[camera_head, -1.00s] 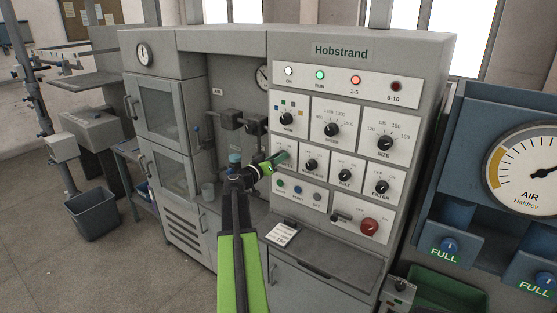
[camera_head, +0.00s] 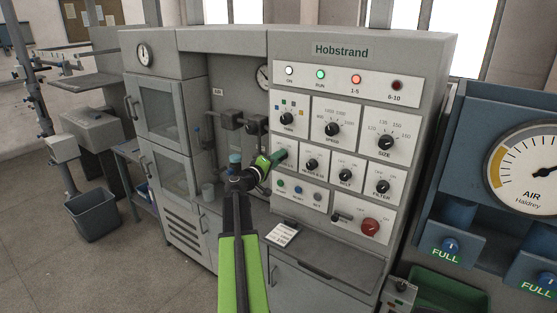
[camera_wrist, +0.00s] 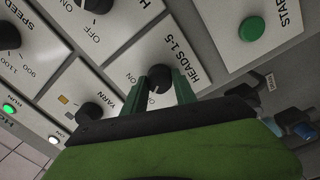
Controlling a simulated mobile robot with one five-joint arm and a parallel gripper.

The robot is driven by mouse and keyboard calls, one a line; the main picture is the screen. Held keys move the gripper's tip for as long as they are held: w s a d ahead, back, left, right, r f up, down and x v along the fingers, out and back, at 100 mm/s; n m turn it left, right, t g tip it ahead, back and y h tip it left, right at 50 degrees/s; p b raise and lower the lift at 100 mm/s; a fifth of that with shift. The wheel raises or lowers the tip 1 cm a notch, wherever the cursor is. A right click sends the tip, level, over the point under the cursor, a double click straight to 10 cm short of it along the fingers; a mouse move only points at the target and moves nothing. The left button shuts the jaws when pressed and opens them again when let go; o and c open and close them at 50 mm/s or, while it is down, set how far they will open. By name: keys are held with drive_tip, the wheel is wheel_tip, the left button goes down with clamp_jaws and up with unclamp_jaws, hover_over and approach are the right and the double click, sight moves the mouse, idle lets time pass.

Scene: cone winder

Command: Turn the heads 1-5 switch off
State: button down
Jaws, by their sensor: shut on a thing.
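The heads 1-5 switch (camera_wrist: 159,77) is a black rotary knob on a white plate labelled HEADS 1-5 in the wrist view. My gripper (camera_wrist: 160,88) has its two dark green fingers on either side of this knob and is shut on it. The ON mark shows left of the knob; the OFF mark and the knob's pointer I cannot make out. In the head view my gripper (camera_head: 277,158) covers the switch at the left end of the lower dial row. The 1-5 lamp (camera_head: 355,79) glows red.
The heads 6-10 knob (camera_head: 311,164) is just right of my gripper. The yarn dial (camera_head: 286,118) sits above, and the start, reset and set buttons (camera_head: 298,190) below. A red knob (camera_head: 370,226) is lower right. A dark pipe fitting (camera_head: 231,119) stands left of the panel.

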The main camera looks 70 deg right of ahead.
drive_tip(key=shift+w+r+n, duration=0.1)
drive_tip(key=shift+n, duration=0.2)
drive_tip(key=c, duration=1)
unclamp_jaws()
drive_tip(key=shift+d, duration=0.1)
drive_tip(key=v, duration=1.7)
drive_tip(key=shift+a+f+b, duration=0.25)
drive_tip(key=shift+a+b, duration=0.05)
drive_tip(key=shift+b, duration=0.05)
